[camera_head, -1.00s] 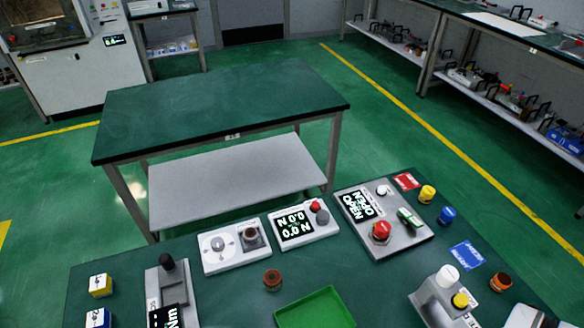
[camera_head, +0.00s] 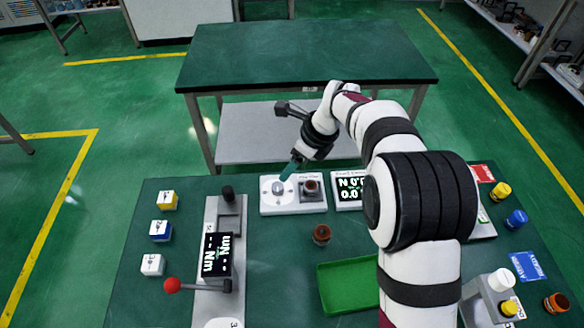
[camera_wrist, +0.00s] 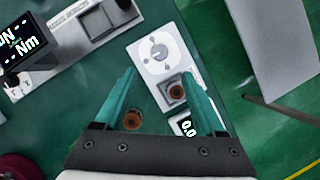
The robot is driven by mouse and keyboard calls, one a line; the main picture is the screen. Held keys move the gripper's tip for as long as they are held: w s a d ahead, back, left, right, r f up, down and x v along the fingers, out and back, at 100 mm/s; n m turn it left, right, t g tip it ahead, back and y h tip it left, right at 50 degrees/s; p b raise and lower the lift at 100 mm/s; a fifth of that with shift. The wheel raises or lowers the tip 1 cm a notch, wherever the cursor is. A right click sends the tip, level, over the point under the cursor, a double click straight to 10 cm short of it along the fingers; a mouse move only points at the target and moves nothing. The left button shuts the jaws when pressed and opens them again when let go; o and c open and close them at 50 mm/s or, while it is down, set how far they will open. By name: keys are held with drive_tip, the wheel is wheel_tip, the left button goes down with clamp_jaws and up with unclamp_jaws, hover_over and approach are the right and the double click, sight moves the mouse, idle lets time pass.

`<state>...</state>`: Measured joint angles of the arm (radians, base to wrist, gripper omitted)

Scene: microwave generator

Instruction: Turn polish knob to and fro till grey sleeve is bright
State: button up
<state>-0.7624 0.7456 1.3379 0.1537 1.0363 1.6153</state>
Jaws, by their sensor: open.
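The polish knob appears to be the round grey knob (camera_head: 278,187) on a flat white unit (camera_head: 265,208) at the table's back edge. It also shows in the wrist view (camera_wrist: 158,52), with its pointer mark. On the same unit, a dark square seat holds a brownish ring-shaped sleeve (camera_head: 310,185), also in the wrist view (camera_wrist: 177,91); I see no clearly grey sleeve. My gripper (camera_head: 288,172) is open, its teal fingers above and close to the knob. In the wrist view the knob lies just beyond the gap between the fingertips (camera_wrist: 157,73). Contact cannot be told.
A loose brown ring (camera_head: 322,234) and a green tray (camera_head: 348,262) lie in front of the unit. A display box (camera_head: 350,203) stands right beside it. A torque device with a red-balled lever (camera_head: 172,285) stands left. My arm hides part of the right side.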

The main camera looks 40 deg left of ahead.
sight(278, 187)
drive_tip(key=x, duration=1.2)
drive_tip(key=shift+d, duration=0.15)
drive_tip(key=shift+c, duration=0.2)
clamp_jaws()
